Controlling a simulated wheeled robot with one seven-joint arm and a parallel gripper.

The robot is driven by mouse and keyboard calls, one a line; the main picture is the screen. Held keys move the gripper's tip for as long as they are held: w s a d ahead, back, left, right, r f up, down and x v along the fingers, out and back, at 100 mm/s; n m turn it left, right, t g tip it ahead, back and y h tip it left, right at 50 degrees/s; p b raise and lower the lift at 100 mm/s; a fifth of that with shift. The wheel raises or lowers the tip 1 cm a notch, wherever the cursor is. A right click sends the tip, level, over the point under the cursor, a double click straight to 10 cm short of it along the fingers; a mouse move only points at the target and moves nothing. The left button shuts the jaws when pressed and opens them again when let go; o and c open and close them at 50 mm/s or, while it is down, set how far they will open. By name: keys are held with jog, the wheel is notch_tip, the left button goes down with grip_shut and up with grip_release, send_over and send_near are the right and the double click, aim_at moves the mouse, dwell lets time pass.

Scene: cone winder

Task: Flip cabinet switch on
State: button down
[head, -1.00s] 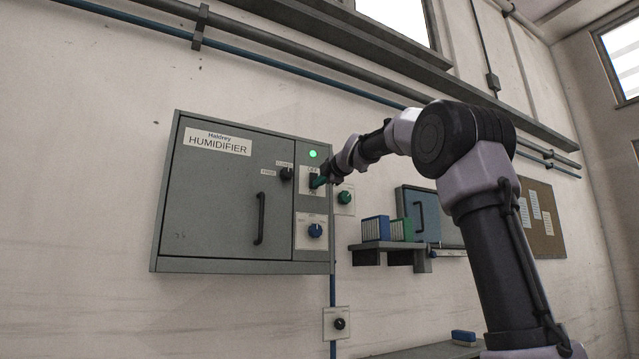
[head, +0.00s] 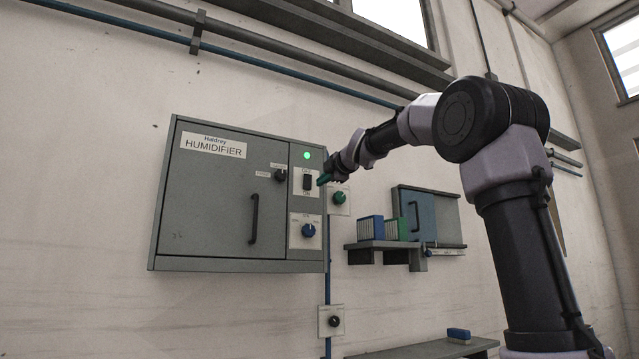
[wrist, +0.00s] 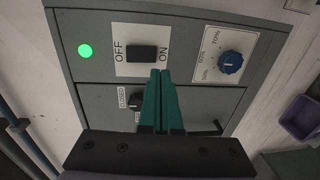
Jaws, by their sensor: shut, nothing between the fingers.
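The grey humidifier cabinet (head: 215,200) hangs on the wall, its door closed. Its black rocker switch (head: 308,182) sits on a white OFF/ON plate below a lit green lamp (head: 307,155). In the wrist view the switch (wrist: 141,54) lies between the OFF and ON labels, and the green lamp (wrist: 85,51) glows. My gripper (head: 322,181) is shut and empty, with teal fingers. In the head view its tips are just right of the switch, seemingly a little apart from it. In the wrist view the fingertips (wrist: 161,73) show just below the switch, towards the ON side.
A blue knob (head: 308,230) is below the switch, and a black knob (head: 280,175) is to its left. A shelf (head: 385,245) with binders is at right.

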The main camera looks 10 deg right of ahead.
jog(key=v, duration=0.6)
jog(key=shift+s+f, duration=0.35)
jog(key=shift+f, duration=0.3)
jog(key=shift+d, duration=0.1)
jog(key=s+d+f+m+g+h, duration=0.1)
jog(key=s+f+m+g, duration=0.2)
jog(key=s+f+m, duration=0.5)
jog(key=s+d+f+m+g+h, duration=0.1)
jog(key=s+d+f+m+g, duration=0.1)
jog(key=s+f+m, duration=0.7)
jog(key=s+d+f+m+g+h, duration=0.1)
jog(key=s+d+f+m+g, duration=0.1)
jog(key=s+f+m, duration=0.6)
jog(key=s+f+g, duration=0.1)
jog(key=s+f, duration=0.1)
jog(key=f, duration=0.5)
jog(key=s+f, duration=0.3)
jog(key=f, duration=0.3)
jog(key=shift+s+f+m+g, duration=0.25)
jog(key=shift+f+m+g, duration=0.05)
jog(key=shift+f+g, duration=0.1)
